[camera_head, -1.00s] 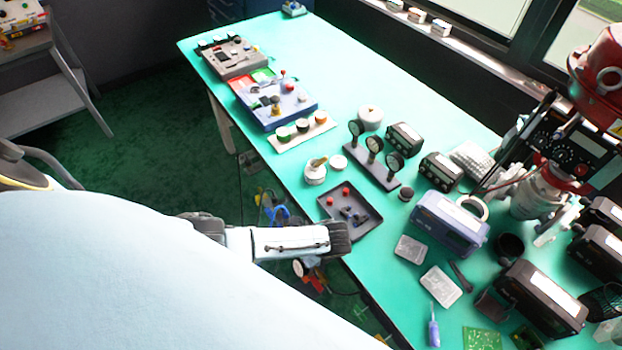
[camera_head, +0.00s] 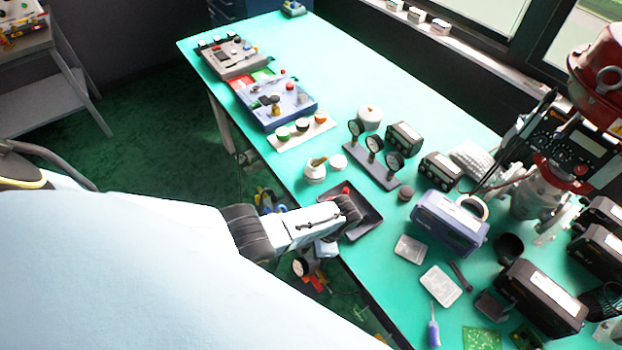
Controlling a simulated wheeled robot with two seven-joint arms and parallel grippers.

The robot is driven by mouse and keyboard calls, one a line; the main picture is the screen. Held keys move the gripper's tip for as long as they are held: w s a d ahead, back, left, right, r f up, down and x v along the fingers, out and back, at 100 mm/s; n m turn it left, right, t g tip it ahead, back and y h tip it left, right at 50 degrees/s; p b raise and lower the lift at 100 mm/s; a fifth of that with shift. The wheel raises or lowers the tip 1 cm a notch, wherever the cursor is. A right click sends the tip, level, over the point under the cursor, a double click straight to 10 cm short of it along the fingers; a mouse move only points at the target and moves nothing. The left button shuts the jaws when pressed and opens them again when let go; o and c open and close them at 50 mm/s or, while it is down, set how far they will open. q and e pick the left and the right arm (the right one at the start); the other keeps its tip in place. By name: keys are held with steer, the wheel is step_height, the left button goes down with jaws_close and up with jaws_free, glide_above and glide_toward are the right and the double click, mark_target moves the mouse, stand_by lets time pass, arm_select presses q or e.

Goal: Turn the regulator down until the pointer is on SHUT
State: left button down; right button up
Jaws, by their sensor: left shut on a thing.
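My left arm comes in from the left and bends down over the table's front edge. My left gripper (camera_head: 318,258) is below its bent wrist, mostly hidden by it. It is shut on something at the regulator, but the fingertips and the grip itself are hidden. A small round gauge-like dial (camera_head: 299,267) with red parts (camera_head: 316,283) beneath it shows just beside the gripper, below the table edge; it looks like part of the regulator. The pointer and the SHUT mark are too small or hidden to read. My right gripper is not in view.
A dark tray (camera_head: 365,228) with a red knob lies at the green table's edge, partly behind my wrist. Blue fittings (camera_head: 266,199) show below the edge. A three-gauge stand (camera_head: 372,168), boxed instruments (camera_head: 450,222) and a red-topped valve assembly (camera_head: 600,75) stand on the table.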

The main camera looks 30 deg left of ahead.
arm_select(q)
steer(key=shift+n+g+h, duration=0.5)
steer(key=shift+n+g, duration=0.1)
steer(key=shift+n, duration=1.4)
steer(key=c, duration=1.5)
jaws_free()
steer(key=shift+p+v, duration=2.05)
steer(key=shift+v, duration=4.6)
